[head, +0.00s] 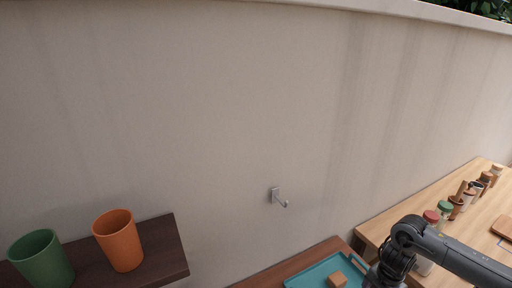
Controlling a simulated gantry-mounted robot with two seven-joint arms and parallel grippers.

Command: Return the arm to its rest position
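One dark grey arm of mine reaches in from the right edge at the lower right. It bends down at a joint, and its lower end runs out of the bottom edge, so my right gripper is not seen. That lower end is beside the right side of a teal tray (306,275). A small brown wooden block (338,279) lies in the tray. My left arm and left gripper are not in view.
A green cup (41,261) and an orange cup (119,241) stand on a dark shelf (172,255) at lower left. A metal hook (279,197) is on the wall (200,110). Several jars and shakers (444,208) line a wooden counter (400,217), partly behind my arm.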

